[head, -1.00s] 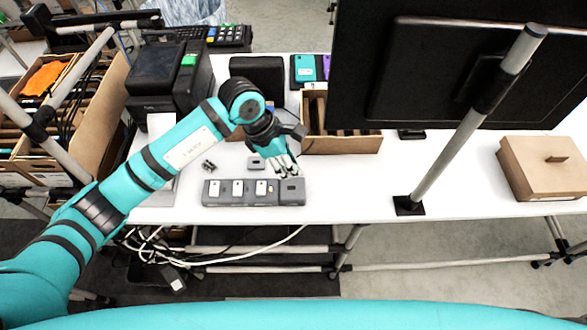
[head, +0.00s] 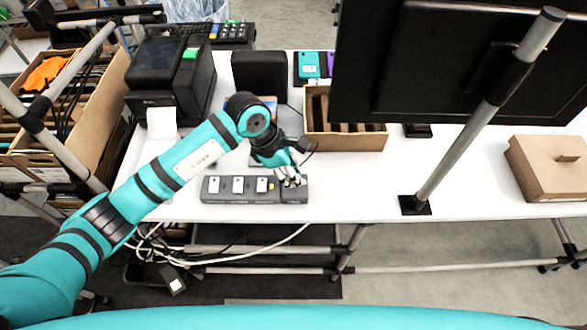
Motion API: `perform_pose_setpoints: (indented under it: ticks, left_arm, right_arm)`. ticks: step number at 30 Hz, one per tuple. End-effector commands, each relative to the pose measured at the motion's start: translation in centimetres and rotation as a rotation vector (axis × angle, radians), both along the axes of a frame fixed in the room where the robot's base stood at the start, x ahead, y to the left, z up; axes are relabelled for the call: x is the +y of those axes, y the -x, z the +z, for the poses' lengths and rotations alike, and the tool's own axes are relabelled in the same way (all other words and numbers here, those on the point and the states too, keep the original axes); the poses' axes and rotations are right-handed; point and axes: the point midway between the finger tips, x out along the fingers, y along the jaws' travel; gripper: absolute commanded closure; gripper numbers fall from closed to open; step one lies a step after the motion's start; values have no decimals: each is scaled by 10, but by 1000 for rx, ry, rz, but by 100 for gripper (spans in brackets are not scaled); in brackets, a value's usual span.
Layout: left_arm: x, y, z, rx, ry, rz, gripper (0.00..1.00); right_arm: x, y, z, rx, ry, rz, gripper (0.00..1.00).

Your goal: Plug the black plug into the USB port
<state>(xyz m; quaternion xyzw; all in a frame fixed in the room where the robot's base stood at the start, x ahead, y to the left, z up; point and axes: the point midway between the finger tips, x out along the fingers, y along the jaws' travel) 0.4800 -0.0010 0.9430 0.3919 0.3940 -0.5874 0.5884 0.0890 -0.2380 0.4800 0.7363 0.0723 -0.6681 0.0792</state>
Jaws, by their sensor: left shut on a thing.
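A grey strip (head: 222,197) lies near the front edge of the white table, with several white-topped pieces along it. Its dark right-hand block (head: 299,195) appears to be the USB port part, but the port opening is covered by my fingers. My left gripper (head: 290,181) points down over that block, its fingertips at or just above the top. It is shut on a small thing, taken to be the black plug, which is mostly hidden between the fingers. I cannot tell whether the plug touches the port. My right gripper is not in view.
A cardboard tray with slots (head: 345,140) stands just behind and right of the gripper. A black monitor (head: 450,60) on a grey pole (head: 480,125) rises at the right. A lidded brown box (head: 550,165) sits far right. The table between is clear.

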Motion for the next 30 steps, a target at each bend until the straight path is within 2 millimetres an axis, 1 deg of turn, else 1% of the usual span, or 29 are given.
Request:
perform_pose_setpoints:
  ticks: [3,7,21,30]
  left_arm:
    - [0,0,-3,0,1,0,100]
    - [0,0,-3,0,1,0,100]
    - [0,0,-3,-1,0,0,100]
    - [1,0,-4,-1,-1,-1,100]
  right_arm:
    - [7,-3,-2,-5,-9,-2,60]
    - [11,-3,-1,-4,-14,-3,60]
    - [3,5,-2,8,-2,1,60]
    - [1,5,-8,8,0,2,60]
